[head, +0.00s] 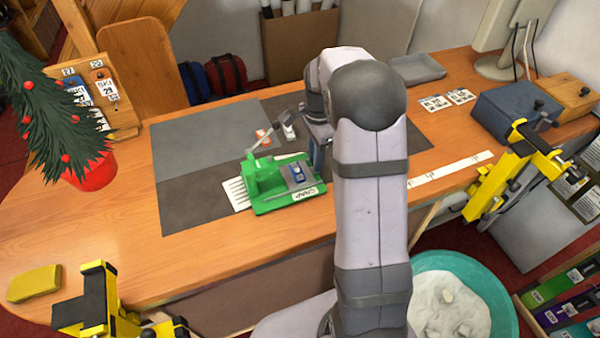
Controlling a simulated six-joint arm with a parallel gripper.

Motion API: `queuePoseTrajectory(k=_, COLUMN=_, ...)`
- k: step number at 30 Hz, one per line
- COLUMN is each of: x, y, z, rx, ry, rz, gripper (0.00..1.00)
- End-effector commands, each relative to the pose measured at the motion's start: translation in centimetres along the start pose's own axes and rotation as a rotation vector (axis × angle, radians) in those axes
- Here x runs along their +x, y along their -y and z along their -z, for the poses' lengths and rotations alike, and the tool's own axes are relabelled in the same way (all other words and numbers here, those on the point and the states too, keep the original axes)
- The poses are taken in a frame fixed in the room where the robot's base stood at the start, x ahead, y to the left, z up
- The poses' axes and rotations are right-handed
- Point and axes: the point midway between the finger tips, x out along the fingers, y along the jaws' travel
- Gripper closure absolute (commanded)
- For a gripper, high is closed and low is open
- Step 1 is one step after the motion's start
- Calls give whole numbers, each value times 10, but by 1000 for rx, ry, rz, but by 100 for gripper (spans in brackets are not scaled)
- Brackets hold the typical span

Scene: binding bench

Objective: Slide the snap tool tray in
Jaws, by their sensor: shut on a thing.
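The fingertips and the exact hold are small and partly hidden by my arm.
A white strip sheet (236,194) lies at the tool's left. Small orange and white pieces (263,136) lie behind it. Yellow clamps (510,170) stand at the right edge and lower left. A potted tree (92,172) is at left. The mat's left part is clear.

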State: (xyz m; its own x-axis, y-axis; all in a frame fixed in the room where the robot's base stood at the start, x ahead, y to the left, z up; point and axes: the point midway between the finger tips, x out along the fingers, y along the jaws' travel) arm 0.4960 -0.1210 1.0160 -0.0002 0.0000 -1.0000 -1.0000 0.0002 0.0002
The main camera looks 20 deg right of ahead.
Motion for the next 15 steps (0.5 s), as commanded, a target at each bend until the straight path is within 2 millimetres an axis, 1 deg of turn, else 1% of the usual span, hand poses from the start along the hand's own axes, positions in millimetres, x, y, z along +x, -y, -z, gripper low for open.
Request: queuePoseTrajectory(k=15, x=0, y=0, z=-24, rx=-1, ry=1, rz=0, gripper=94)
